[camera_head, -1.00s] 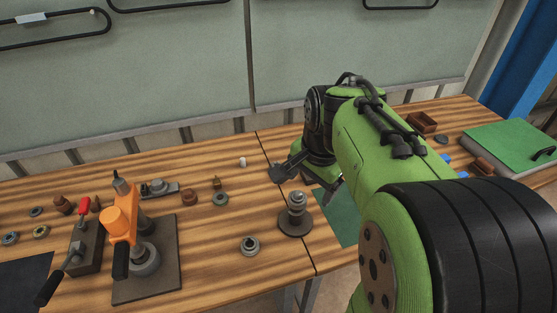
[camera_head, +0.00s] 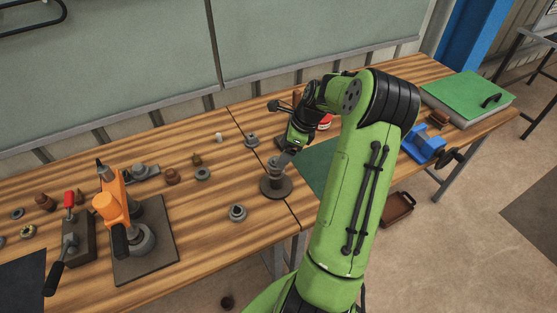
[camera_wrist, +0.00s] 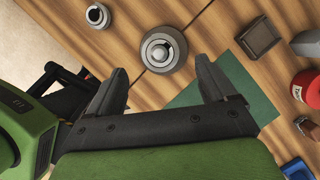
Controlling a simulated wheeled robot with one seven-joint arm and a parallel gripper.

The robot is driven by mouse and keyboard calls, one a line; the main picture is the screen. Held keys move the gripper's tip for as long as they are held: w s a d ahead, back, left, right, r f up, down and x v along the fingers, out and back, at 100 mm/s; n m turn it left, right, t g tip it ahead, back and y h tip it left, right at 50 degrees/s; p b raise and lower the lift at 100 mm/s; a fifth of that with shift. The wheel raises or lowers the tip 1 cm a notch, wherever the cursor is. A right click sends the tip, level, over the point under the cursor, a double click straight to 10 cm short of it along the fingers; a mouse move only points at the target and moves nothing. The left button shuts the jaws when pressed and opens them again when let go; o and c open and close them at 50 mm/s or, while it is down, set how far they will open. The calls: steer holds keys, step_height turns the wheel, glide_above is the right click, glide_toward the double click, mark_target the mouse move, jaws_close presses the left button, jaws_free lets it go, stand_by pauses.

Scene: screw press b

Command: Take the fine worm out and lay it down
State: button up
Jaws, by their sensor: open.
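A round dark stand (camera_head: 267,189) holds an upright stack of grey metal pieces (camera_head: 274,165) near the table seam. From above, in the wrist view, the stack is concentric grey rings with a pale centre (camera_wrist: 163,48). I cannot tell for sure which piece is the fine worm. My gripper (camera_head: 287,157) is just above and beside the stack. In the wrist view my gripper (camera_wrist: 160,70) is open and empty, its fingers apart below the stand. The orange press (camera_head: 112,209) stands on a dark plate at the left.
A grey ring (camera_head: 237,212) lies left of the stand, and a small grey flanged piece (camera_head: 252,139) sits behind it. A green mat (camera_head: 318,165), a red can (camera_wrist: 307,86) and a dark square box (camera_wrist: 262,38) are to the right.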

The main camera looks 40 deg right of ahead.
mark_target(278, 157)
steer(key=x, duration=0.5)
steer(key=shift+w+f, duration=0.1)
steer(key=shift+f, duration=0.05)
steer(key=c, duration=1.4)
steer(key=shift+r, duration=0.25)
steer(key=shift+r+p, duration=0.45)
steer(key=shift+p, duration=0.05)
steer(key=shift+r+p, duration=0.9)
steer(key=shift+p, duration=0.1)
